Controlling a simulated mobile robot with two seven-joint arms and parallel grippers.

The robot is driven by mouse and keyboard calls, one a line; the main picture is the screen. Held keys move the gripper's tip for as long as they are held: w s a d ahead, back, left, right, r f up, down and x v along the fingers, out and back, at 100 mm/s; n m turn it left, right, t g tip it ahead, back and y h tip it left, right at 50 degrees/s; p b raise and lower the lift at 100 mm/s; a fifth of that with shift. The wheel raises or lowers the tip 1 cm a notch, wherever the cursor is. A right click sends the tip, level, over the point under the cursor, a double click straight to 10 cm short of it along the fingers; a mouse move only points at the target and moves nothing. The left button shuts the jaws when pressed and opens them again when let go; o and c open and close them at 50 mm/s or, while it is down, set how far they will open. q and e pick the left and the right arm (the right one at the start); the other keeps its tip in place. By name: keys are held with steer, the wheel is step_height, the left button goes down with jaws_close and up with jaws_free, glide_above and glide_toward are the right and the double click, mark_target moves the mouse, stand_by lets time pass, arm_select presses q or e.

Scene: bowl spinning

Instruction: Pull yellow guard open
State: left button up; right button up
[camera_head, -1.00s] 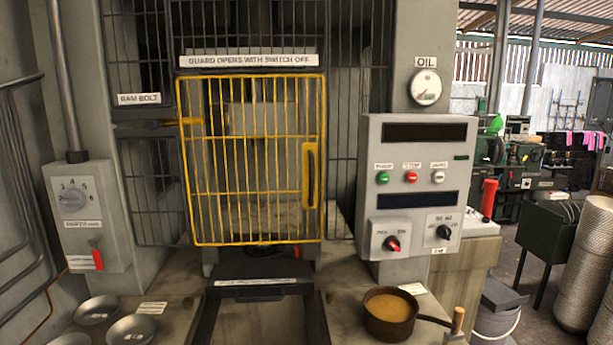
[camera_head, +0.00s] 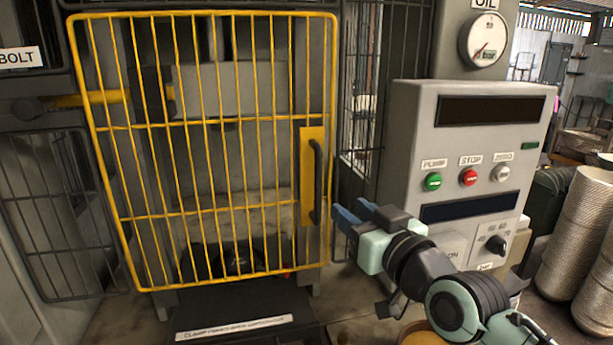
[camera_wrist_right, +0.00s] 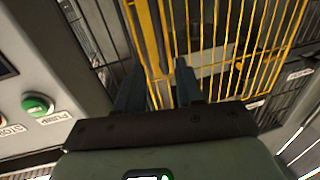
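The yellow guard (camera_head: 202,122) is a barred wire gate across the machine's opening and looks closed. Its upright dark handle (camera_head: 318,182) sits on a yellow plate (camera_head: 306,165) at the guard's right side. My right gripper (camera_head: 347,211) is just right of the handle, its blue-grey fingers pointing at it, apart from it and empty. In the right wrist view my right gripper (camera_wrist_right: 160,84) shows two spread fingers, with the yellow guard (camera_wrist_right: 230,45) beyond them. I cannot make out the handle clearly there. My left gripper is out of view.
A grey control panel (camera_head: 470,125) with green, red and white buttons stands right of the guard, close behind my right arm. An oil gauge (camera_head: 486,40) is above it. Dark mesh panels (camera_head: 390,60) flank the guard. Stacked metal bowls (camera_head: 575,235) stand at far right.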

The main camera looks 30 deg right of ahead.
mark_target(320, 185)
steer(key=w+p, duration=0.1)
steer(key=w, duration=0.2)
steer(key=w+p, duration=0.2)
steer(key=w, duration=0.2)
steer(key=w+p, duration=0.1)
steer(key=w, duration=0.3)
steer(key=shift+w+d+r, duration=0.15)
steer(key=shift+d+r, duration=0.05)
steer(key=shift+d, duration=0.05)
steer(key=shift+w+f+p, duration=0.1)
steer(key=shift+w+p, duration=0.25)
steer(key=shift+w, duration=0.35)
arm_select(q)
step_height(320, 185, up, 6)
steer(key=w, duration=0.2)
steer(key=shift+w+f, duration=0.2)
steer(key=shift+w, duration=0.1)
arm_select(e)
steer(key=shift+s, duration=0.1)
steer(key=shift+c, duration=1)
jaws_close()
